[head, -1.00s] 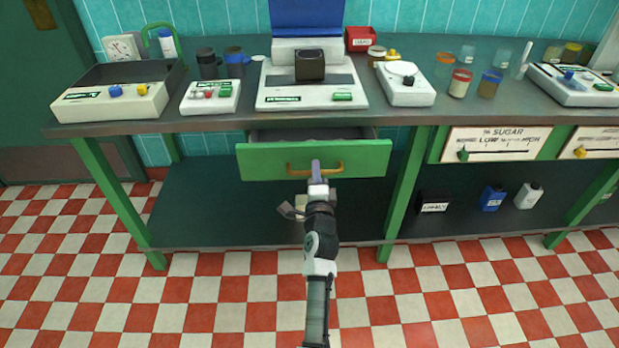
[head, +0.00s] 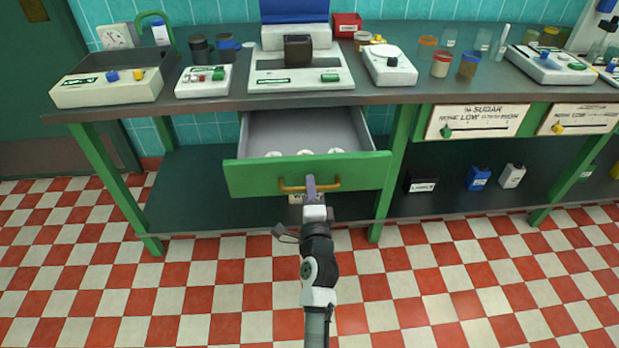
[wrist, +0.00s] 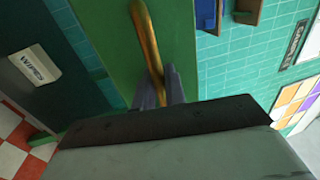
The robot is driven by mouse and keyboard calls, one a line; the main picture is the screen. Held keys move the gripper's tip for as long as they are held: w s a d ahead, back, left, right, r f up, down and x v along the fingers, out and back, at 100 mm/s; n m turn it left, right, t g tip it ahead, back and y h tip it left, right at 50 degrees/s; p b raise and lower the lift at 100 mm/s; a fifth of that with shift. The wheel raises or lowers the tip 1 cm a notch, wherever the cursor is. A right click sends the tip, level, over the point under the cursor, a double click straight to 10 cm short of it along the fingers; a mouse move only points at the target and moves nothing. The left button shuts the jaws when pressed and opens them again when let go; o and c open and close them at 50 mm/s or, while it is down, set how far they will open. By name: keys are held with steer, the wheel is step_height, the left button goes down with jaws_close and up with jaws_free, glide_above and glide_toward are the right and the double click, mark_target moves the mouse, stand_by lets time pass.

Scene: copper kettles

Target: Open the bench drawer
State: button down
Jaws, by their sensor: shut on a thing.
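The bench drawer (head: 245,178) has a green front and a grey inside, and it stands well out from under the bench top. Several white round things (head: 305,153) show inside it, partly hidden by the front. A brass handle (head: 333,183) runs across the drawer front; it also shows in the wrist view (wrist: 146,38). My gripper (head: 310,182) is at the middle of the handle, in front of the drawer. In the wrist view its two fingers (wrist: 160,85) are shut on the handle bar.
The bench top (head: 215,104) carries a scale-like machine (head: 300,78), control boxes and several jars. A lower shelf (head: 190,190) holds a black box (head: 421,182), a blue can (head: 478,178) and a white can (head: 512,175). The checkered floor in front is clear.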

steer(key=shift+s, duration=0.65)
steer(key=c, duration=1.8)
jaws_free()
